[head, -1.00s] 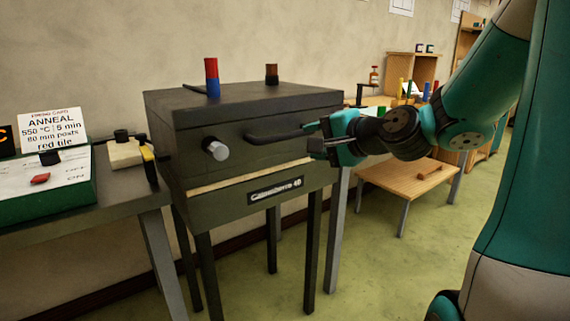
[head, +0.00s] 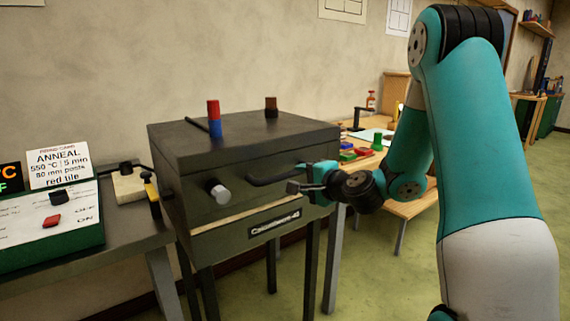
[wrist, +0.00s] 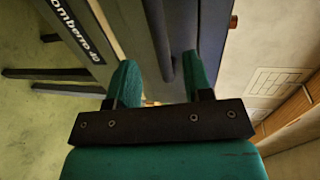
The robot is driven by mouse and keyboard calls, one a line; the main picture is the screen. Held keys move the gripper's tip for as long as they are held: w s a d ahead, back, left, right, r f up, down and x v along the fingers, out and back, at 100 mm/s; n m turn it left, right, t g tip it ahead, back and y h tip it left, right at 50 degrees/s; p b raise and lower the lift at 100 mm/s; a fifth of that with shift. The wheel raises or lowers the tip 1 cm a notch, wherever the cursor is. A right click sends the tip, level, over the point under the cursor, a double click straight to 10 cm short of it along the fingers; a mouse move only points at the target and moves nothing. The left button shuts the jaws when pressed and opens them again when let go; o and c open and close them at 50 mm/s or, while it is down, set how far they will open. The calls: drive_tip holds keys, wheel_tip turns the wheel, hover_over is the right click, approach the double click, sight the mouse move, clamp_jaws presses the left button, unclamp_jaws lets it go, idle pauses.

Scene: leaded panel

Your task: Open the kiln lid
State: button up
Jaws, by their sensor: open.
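The kiln (head: 185,225) is a dark box on legs, and its lid (head: 250,140) is down, with a pale seam along the front. The black bar handle (head: 268,180) sticks out from the lid's front, with a white-tipped knob (head: 219,194) to its left. My gripper (head: 298,179) is open at the handle's right end. In the wrist view the handle (wrist: 158,40) runs down into the gap between my spread green fingers (wrist: 160,82). Whether either finger touches it I cannot tell.
A control box (head: 50,235) with switches stands on the left bench. A wooden table with coloured blocks is behind my arm.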

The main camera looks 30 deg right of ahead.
sight(291, 174)
drive_tip(key=p+x, duration=0.2)
drive_tip(key=x, duration=0.6)
drive_tip(key=shift+w+f, duration=0.1)
drive_tip(key=shift+w, duration=0.25)
clamp_jaws()
